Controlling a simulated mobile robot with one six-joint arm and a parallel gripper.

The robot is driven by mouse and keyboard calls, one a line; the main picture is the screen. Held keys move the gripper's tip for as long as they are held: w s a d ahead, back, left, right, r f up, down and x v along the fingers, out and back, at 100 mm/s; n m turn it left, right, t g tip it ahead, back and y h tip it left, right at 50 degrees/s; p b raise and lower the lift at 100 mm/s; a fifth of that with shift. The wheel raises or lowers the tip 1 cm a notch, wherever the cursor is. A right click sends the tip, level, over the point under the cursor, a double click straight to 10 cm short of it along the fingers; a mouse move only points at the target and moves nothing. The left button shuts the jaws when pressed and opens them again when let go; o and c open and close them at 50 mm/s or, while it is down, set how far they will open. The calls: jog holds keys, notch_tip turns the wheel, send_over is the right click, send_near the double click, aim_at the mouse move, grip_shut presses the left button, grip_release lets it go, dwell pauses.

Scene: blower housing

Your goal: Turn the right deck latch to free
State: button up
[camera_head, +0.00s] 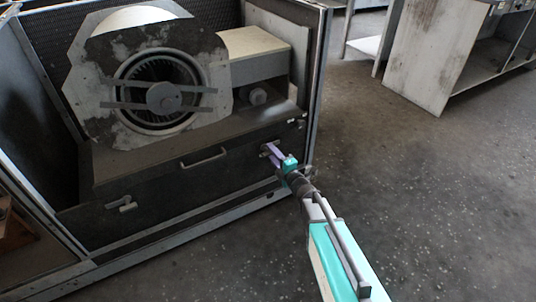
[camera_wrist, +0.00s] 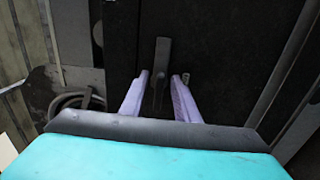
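The right deck latch (camera_wrist: 162,62) is a narrow dark lever on the dark deck front. In the wrist view it runs lengthwise between my fingers, and its lower end lies in the gap between them. My gripper (camera_wrist: 163,77) has two purple fingers, one on each side of the lever, with a visible gap on both sides. In the head view my gripper (camera_head: 269,149) reaches the right end of the deck front, and its fingers mostly hide the latch there. The left deck latch (camera_head: 122,204) is a light lever lying roughly along the panel at its left end.
A bar handle (camera_head: 204,158) sits mid-panel on the deck front. The blower (camera_head: 161,95) stands above on the deck. The housing's right frame post (camera_head: 318,85) is close to my gripper. Open floor (camera_head: 420,200) lies to the right.

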jog(key=shift+s+a, duration=0.1)
jog(key=shift+a, duration=0.15)
jog(key=p+v, duration=0.2)
jog(key=v, duration=1.2)
jog(key=shift+r, duration=0.1)
dwell(0.6)
